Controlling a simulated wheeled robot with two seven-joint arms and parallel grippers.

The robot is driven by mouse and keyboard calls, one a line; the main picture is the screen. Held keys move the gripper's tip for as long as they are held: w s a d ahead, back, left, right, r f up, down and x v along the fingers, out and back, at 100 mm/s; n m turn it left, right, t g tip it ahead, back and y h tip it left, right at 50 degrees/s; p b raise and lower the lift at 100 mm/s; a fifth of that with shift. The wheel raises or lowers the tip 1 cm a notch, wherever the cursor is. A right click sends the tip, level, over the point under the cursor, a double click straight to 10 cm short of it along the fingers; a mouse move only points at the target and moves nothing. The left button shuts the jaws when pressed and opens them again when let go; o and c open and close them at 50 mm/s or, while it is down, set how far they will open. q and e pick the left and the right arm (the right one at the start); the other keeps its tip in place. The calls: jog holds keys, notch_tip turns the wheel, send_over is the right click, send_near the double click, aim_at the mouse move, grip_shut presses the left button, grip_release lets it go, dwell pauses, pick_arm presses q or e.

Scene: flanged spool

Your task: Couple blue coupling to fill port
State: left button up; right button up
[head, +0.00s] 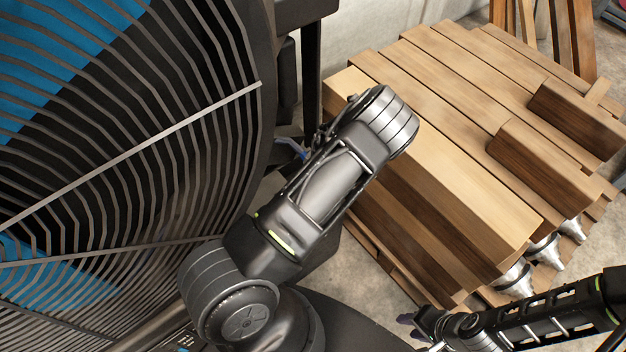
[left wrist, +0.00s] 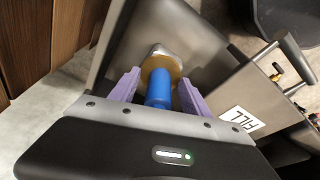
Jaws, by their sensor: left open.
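In the left wrist view the blue coupling (left wrist: 158,88) stands between the two purple fingers of my left gripper (left wrist: 157,84). The fingers are open, one on each side of it. Beyond it is a round brass-coloured flange (left wrist: 161,66) with a silvery metal end, against a grey metal surface. I cannot tell whether the coupling is seated on this fitting. A white label reading FILL (left wrist: 242,118) is to the right. In the head view my left gripper is hidden behind its own arm. My right gripper (head: 422,326) is low at the right, small and dark, its opening unclear.
A large dark fan grille (head: 130,150) with blue behind it fills the left of the head view. A stack of wooden beams (head: 440,90) stands at the right, with silvery cone-shaped parts (head: 515,279) at its near edge. In the left wrist view a metal handle (left wrist: 262,52) is at upper right.

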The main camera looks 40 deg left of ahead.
pick_arm(q)
jog(key=v, duration=0.7)
jog(key=shift+r+b, duration=0.35)
jog(key=shift+r, duration=0.05)
jog(key=shift+d, duration=0.15)
dwell(0.6)
